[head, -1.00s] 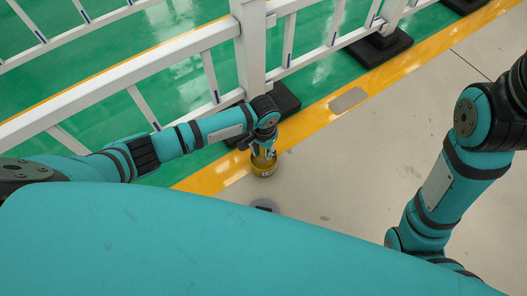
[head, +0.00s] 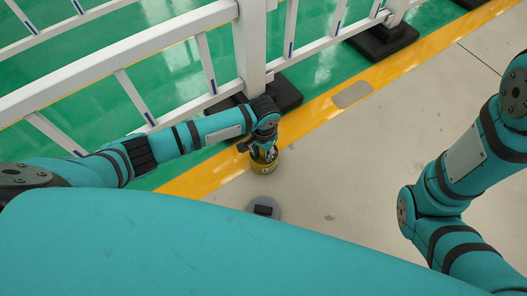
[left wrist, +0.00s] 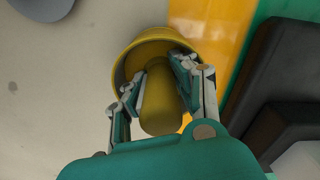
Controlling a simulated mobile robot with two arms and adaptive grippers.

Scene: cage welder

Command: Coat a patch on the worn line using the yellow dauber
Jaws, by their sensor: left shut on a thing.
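The yellow dauber (head: 264,167) is upright, with a wide round yellow base and a thick handle. My left gripper (head: 264,152) is shut on its handle from above. In the left wrist view, the fingers of my left gripper (left wrist: 155,90) lie on both sides of the dauber's handle (left wrist: 158,100), inside the rim of its base. The dauber overlaps the near edge of the yellow line (head: 215,173); I cannot tell whether it touches the floor. A grey worn patch (head: 352,94) lies on the line, right of and beyond the dauber. My right gripper is outside the view.
A white fence (head: 250,50) stands along the line on black feet (head: 385,40), one close behind my left gripper. A grey disc with a dark block (head: 264,208) lies on the concrete nearer me. The concrete floor (head: 350,165) to the right is clear.

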